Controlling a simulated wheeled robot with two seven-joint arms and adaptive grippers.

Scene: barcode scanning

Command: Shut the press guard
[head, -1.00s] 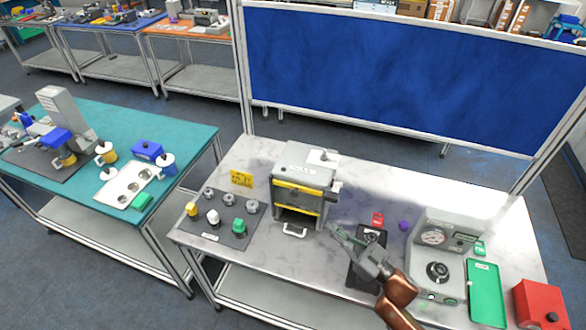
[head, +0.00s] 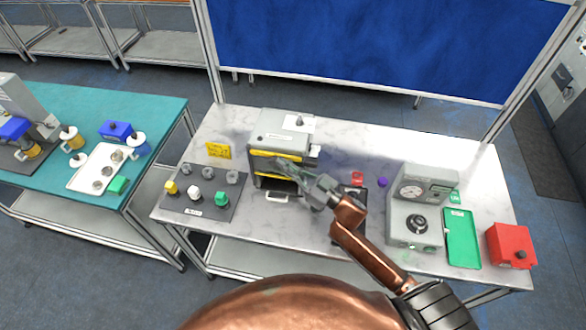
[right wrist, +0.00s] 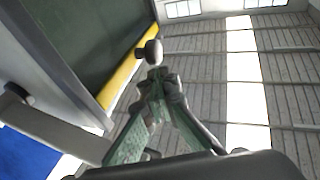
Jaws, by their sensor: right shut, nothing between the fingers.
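The press (head: 281,126) is a grey box at the back left of the marble-topped table. Its guard (head: 276,154) has yellow edges across the front, with a dark opening below it. My right gripper (head: 283,165) is shut and empty, its fingertips in front of the guard and partly covering it. I cannot tell whether they touch it. In the right wrist view the closed fingers (right wrist: 158,82) are beside a dark panel with a yellow edge (right wrist: 128,68), and a round knob (right wrist: 150,51) is just beyond the tips. My left gripper is not in view.
A pale handle (head: 277,198) is at the press's front. A dark mat (head: 232,205) with several coloured pieces is to its left. To the right are a grey gauge unit (head: 415,236), a green tray (head: 462,250) and a red box (head: 511,246). A blue panel (head: 380,45) stands behind.

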